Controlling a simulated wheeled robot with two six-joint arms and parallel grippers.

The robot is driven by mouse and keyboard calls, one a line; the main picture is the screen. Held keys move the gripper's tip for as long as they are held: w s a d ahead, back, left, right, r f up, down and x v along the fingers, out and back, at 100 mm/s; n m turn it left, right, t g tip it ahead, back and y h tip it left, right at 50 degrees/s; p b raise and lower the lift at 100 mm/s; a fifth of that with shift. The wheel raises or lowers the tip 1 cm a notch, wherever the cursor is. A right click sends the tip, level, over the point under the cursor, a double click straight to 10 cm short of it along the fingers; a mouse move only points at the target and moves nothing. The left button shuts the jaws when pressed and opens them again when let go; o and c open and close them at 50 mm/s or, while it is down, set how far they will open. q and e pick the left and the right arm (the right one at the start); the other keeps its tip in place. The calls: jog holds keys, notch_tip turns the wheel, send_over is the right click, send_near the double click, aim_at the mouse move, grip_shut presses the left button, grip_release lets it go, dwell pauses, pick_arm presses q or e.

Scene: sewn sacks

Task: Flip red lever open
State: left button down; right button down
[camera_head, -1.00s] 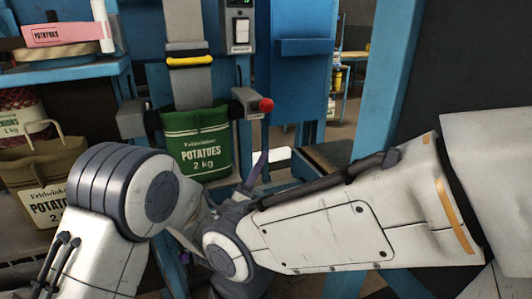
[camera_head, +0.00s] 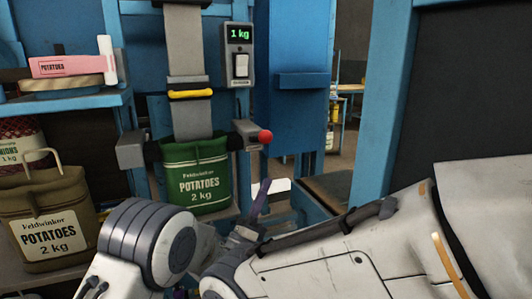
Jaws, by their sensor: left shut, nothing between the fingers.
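The red lever shows as a red ball knob (camera_head: 265,136) at the right end of the grey clamp bar below the filling chute. A green potato sack (camera_head: 195,178) hangs upright in the clamp, its top at the bar. My left gripper (camera_head: 264,186) is shut and empty, its narrow tip pointing up just below the knob. A small gap shows between tip and knob; the depth between them is hard to judge. The gripper's lower part is hidden behind my arm links. My right gripper is not visible.
A grey box with a green "1 kg" display (camera_head: 238,34) and a white switch hangs above the knob. A brown potato sack (camera_head: 48,222) stands on the left shelf. A yellow handle (camera_head: 190,93) crosses the chute. A blue post (camera_head: 385,105) rises at the right.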

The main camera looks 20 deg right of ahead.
aim_at(260, 137)
pick_arm(q)
jog(key=w+d+r+p, duration=0.1)
jog(key=w+d+r, duration=0.1)
jog(key=w+r, duration=0.2)
jog(key=shift+w+r, duration=0.3)
jog(key=shift+r, duration=0.95)
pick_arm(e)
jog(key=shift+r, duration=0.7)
pick_arm(q)
jog(key=shift+d+r, duration=0.15)
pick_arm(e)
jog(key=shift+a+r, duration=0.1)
